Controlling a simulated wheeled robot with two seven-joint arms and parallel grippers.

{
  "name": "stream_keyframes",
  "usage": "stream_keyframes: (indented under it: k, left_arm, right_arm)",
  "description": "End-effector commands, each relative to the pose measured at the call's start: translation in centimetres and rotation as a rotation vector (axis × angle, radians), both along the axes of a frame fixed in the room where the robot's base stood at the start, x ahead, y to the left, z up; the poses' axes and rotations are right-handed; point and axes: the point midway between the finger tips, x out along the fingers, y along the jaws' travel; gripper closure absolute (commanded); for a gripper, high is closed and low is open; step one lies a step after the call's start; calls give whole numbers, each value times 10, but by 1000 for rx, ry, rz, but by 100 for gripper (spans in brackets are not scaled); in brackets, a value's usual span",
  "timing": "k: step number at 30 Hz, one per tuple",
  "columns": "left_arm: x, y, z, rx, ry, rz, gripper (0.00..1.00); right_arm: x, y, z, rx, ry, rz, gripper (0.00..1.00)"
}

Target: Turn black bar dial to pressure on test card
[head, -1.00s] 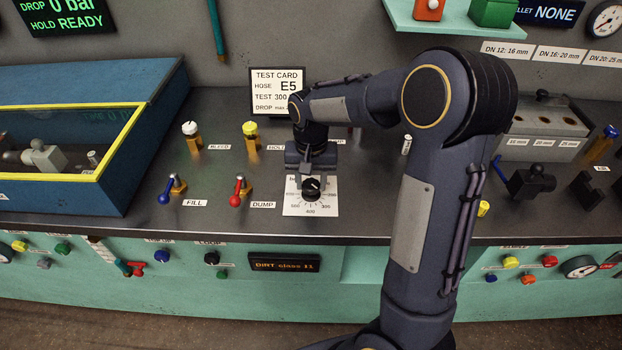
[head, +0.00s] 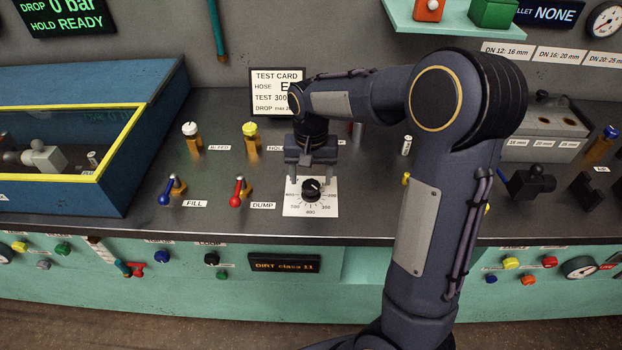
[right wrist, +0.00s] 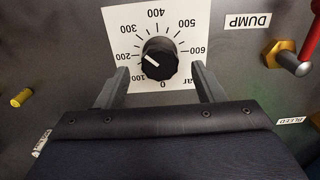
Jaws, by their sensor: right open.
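The black bar dial (head: 312,190) is a round knob on a white scale plate (head: 323,209) on the bench. In the right wrist view, the dial (right wrist: 160,59) has a white mark on its left side, toward the 100 to 200 part of the scale; I cannot read it exactly. My left gripper is out of view.
The red DUMP lever (head: 239,187) and blue FILL lever (head: 165,194) are left of the dial. Yellow-topped (head: 250,132) and white-topped (head: 190,130) valves stand behind them. My right arm covers the bench right of the dial.

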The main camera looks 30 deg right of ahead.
Motion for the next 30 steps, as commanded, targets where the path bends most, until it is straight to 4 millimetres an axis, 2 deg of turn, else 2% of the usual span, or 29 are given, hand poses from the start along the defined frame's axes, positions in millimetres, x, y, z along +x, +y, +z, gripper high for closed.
stream_keyframes:
  k: [1,6,10,30]
  left_arm:
    - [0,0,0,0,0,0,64]
    - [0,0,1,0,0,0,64]
    - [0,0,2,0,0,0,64]
    - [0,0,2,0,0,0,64]
  right_arm:
    - [1,0,11,1,-6,0,38]
    - [1,0,39,0,-5,0,38]
    - [1,0,53,1,-3,0,38]
    - [-5,0,60,11,-9,5,38]
